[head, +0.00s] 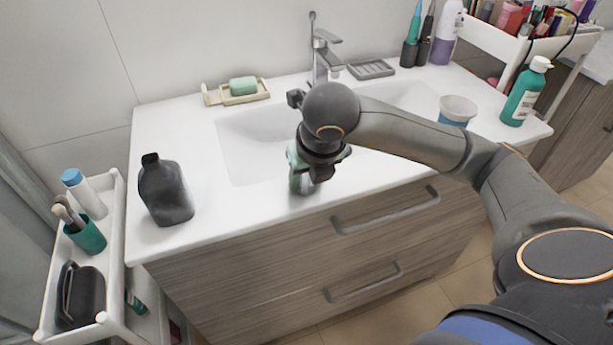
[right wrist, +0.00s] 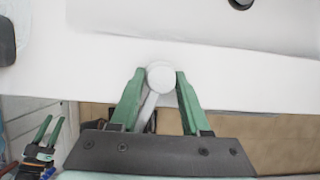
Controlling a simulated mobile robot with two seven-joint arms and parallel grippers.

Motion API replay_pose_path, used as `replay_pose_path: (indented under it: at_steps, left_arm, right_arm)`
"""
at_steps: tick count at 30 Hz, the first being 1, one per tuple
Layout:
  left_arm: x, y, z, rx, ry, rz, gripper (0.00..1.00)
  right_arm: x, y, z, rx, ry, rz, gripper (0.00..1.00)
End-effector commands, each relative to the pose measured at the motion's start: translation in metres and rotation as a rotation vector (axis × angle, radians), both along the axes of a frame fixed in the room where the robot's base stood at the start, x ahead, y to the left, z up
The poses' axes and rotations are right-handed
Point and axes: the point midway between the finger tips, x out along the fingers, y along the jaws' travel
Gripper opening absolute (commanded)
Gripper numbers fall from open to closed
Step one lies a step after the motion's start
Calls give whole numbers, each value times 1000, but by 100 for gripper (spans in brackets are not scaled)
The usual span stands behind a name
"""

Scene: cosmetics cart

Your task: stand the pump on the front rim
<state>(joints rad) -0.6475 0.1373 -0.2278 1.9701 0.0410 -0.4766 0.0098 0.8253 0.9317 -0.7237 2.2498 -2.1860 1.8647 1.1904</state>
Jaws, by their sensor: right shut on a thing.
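The pump shows in the right wrist view as a white round top (right wrist: 160,76) with a pale spout (right wrist: 147,110) pointing back toward my wrist. My right gripper (right wrist: 159,73) has its green fingers shut on it. In the head view the right gripper (head: 301,172) is over the front rim (head: 250,206) of the white basin counter, and the pump is mostly hidden by the gripper. I cannot tell whether its base touches the rim. My left gripper (right wrist: 49,124) shows small at the lower left of the wrist view, its fingers apart and empty.
A dark bottle (head: 165,190) stands on the counter's left end. Behind are a soap dish (head: 244,98), the faucet (head: 320,55) and a grey tray (head: 371,69). A cup (head: 457,110) and green bottle (head: 525,95) stand right. The rim between dark bottle and gripper is clear.

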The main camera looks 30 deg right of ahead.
Motion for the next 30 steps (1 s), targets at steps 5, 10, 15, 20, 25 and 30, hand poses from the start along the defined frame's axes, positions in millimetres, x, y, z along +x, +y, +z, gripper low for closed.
replay_pose_path:
  at_steps: [5, 10, 15, 20, 25, 30]
  left_arm:
    - [-1, -1, -3, 0, 5, -3, 50]
    - [-1, -1, -2, -1, 4, -4, 50]
    - [0, -2, -1, -1, 2, -4, 50]
    - [0, -2, 5, -2, 0, -4, 50]
    - [1, 1, 8, 2, -6, 1, 50]
    - [2, 6, 15, 9, -11, 10, 50]
  right_arm:
    - [0, 0, -2, 1, 0, 0, 60]
    - [0, 0, -2, 1, 1, 0, 76]
    - [0, 0, -2, 1, 0, 0, 76]
    - [0, 0, 4, 1, 0, 0, 76]
    - [-9, 3, 29, 2, -7, 2, 76]
    - [-24, 6, 69, 0, -8, 2, 76]
